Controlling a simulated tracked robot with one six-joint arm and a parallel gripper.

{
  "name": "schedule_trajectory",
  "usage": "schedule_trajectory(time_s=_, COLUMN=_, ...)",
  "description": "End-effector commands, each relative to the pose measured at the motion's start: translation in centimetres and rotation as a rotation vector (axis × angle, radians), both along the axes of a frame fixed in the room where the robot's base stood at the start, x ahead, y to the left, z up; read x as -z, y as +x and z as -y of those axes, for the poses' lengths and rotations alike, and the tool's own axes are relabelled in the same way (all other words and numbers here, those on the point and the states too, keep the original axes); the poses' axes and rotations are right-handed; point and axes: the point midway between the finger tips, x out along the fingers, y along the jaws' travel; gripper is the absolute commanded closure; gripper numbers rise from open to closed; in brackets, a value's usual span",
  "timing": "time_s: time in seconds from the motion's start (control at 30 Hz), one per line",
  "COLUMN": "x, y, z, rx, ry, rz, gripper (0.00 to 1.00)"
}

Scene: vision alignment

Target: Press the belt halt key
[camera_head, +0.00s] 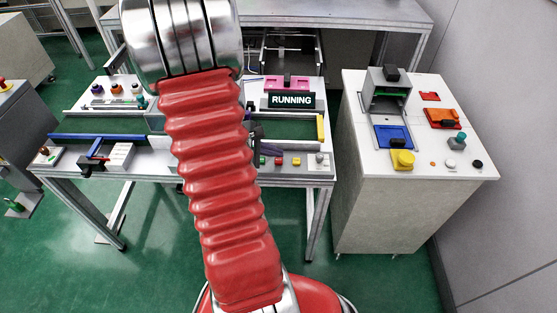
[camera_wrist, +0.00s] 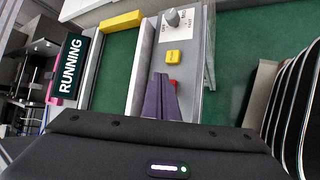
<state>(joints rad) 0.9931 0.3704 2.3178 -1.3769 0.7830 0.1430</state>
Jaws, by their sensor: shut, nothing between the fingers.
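A grey control panel on the front edge of the work table carries a red button (camera_head: 279,161), a yellow button (camera_head: 296,162) and a rotary knob (camera_head: 319,158). In the wrist view the red button (camera_wrist: 173,84) shows just beside the tips of my gripper (camera_wrist: 161,82) and is partly hidden by them. The yellow button (camera_wrist: 172,58) and the knob (camera_wrist: 172,18) lie beyond it. My purple fingers are shut and empty, pointing at the panel; contact with the red button cannot be told. A black sign (camera_head: 291,100) reads RUNNING.
A green belt (camera_head: 100,127) runs along the table, with a yellow bar (camera_head: 320,128) at its right end. A pink fixture (camera_head: 287,83) stands behind the sign. A separate cabinet (camera_head: 390,210) at right bears other buttons and bins. Green floor lies between the two.

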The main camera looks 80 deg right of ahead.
Motion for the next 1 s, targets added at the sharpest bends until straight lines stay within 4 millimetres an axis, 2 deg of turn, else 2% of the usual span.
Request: schedule_trajectory(time_s=1.0, x=0.86, y=-0.02, z=0.0, rx=0.0, ry=0.0, rz=0.0, gripper=1.0)
